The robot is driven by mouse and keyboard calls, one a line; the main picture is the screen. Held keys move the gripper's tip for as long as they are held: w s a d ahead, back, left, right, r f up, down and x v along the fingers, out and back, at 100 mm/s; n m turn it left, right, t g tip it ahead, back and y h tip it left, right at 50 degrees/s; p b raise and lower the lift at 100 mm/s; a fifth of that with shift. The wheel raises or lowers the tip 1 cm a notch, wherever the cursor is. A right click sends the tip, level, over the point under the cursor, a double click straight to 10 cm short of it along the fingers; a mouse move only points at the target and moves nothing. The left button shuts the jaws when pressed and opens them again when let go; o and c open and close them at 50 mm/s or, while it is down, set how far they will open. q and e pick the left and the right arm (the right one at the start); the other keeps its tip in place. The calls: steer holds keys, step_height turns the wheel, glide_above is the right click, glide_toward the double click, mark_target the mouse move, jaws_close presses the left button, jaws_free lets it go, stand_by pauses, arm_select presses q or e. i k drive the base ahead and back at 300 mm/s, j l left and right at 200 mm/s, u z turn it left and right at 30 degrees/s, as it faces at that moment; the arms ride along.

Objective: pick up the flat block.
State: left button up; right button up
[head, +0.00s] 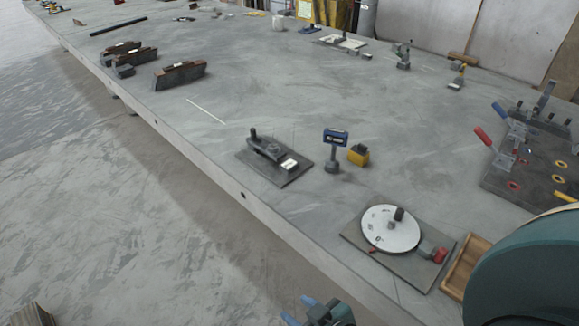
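I cannot tell for sure which thing is the flat block. A small pale flat piece (289,164) lies on a dark plate (290,181) that carries a black clamp-like part (265,146). A yellow block with a dark top (358,155) stands to the right of that plate, next to a blue-headed stand (335,148). My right gripper (299,309) shows at the bottom edge, in front of the table. Its two blue fingertips are apart and nothing shows between them. My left gripper is not in view.
A white disc (391,232) on a dark base sits near the front edge, with a wooden tray (466,266) to its right. A fixture board with red and blue handles (529,180) stands farther right. Dark blocks (180,75) lie far left. The table's middle is clear.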

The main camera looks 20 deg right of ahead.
mark_target(290, 165)
steer(key=z, duration=1)
steer(key=j+z, duration=0.2)
steer(key=z, duration=0.3)
steer(key=i+j+z, duration=0.1)
steer(key=z, duration=0.4)
steer(key=j+z, duration=0.3)
steer(key=z, duration=0.2)
steer(key=j+z, duration=0.25)
steer(key=k+j+z, duration=0.2)
steer(key=j, duration=0.2)
steer(key=k+j+z, duration=0.1)
steer(key=j+z, duration=0.15)
steer(key=j, duration=0.1)
